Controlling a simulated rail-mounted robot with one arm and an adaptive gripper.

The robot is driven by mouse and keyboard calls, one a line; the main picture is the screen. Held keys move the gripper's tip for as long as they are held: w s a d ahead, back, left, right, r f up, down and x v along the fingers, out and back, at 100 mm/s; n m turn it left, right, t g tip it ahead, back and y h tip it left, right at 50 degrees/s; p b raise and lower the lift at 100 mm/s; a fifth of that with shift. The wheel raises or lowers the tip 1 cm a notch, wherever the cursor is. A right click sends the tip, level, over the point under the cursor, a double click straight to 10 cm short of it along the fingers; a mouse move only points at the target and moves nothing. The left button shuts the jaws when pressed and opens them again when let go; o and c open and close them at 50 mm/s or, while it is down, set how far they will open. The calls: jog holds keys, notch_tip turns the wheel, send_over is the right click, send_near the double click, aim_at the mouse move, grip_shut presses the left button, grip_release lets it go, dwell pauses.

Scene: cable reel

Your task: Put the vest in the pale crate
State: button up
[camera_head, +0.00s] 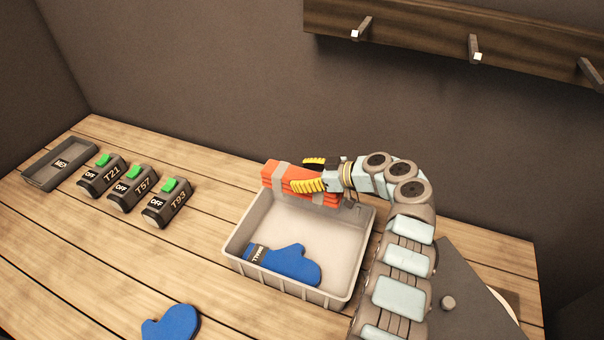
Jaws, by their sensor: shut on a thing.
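The vest (275,177) is a folded orange bundle with pale grey stripes. My gripper (312,174) has yellow ridged fingers and is shut on the vest. It holds the vest at the back part of the pale crate (233,248). The vest overlaps the crate's back rim in the picture, and I cannot tell whether it touches the crate. A blue mitt (290,264) with a dark labelled cuff lies inside the crate at the front left. My arm covers part of the crate's right side.
A second blue mitt (171,325) lies at the table's front. Several grey switch boxes with green tops, such as T93 (166,204), and a grey tray (40,175) stand at left. A dark panel (465,275) is at right. A wooden peg rail (430,38) hangs above.

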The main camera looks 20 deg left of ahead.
aim_at(341, 196)
jog(key=shift+f+b, duration=1.25)
jog(key=shift+f, duration=1.2)
notch_tip(341, 196, down, 4)
jog(key=b, duration=0.5)
jog(key=shift+r, duration=0.15)
jog(key=o, duration=1.3)
jog(key=v, duration=1.2)
jog(key=shift+w, duration=0.1)
